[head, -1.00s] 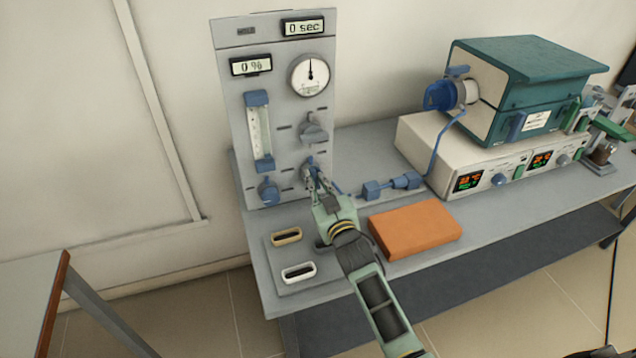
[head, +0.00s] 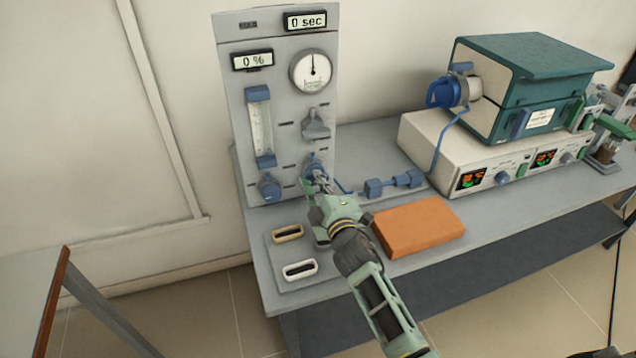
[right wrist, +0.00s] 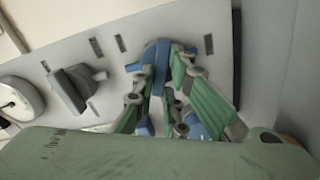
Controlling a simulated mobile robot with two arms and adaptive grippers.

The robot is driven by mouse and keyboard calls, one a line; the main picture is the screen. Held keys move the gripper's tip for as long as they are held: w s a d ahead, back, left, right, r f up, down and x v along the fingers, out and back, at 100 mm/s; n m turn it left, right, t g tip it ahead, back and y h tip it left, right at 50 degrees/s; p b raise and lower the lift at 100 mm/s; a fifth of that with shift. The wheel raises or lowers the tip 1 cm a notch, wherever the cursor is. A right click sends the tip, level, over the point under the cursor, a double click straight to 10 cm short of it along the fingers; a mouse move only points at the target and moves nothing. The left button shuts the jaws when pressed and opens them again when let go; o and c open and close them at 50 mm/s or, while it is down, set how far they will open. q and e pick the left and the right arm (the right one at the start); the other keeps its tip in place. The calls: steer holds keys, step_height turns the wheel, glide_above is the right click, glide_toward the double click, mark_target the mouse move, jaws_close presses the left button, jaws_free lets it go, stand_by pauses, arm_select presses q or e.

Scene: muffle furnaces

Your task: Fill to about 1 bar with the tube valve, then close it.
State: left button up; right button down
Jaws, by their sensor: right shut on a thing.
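A grey gas panel (head: 234,118) stands upright on the bench, with a round white dial gauge (head: 311,71) whose needle points straight up. My right gripper (head: 319,178) is at the lower right of the panel, shut on a small blue valve knob (head: 314,164). In the right wrist view the green-padded fingers (right wrist: 178,95) close around the blue knob (right wrist: 156,62), partly hiding it. My left gripper is not in view.
The panel also has a grey knob (head: 315,125), a flow tube (head: 262,128), another blue knob (head: 269,187) and displays reading "0 %" (head: 253,61) and "0 sec" (head: 306,21). An orange block (head: 418,227) lies right of my arm. A furnace (head: 530,85) stands farther right.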

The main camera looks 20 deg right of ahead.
steer(key=n, duration=0.4)
steer(key=shift+f+b, duration=0.2)
steer(key=shift+b, duration=0.1)
steer(key=shift+n, duration=0.3)
steer(key=c, duration=1.8)
jaws_free()
steer(key=shift+s, duration=0.1)
steer(key=s, duration=1.2)
steer(key=shift+d, duration=0.15)
steer(key=shift+w, duration=0.1)
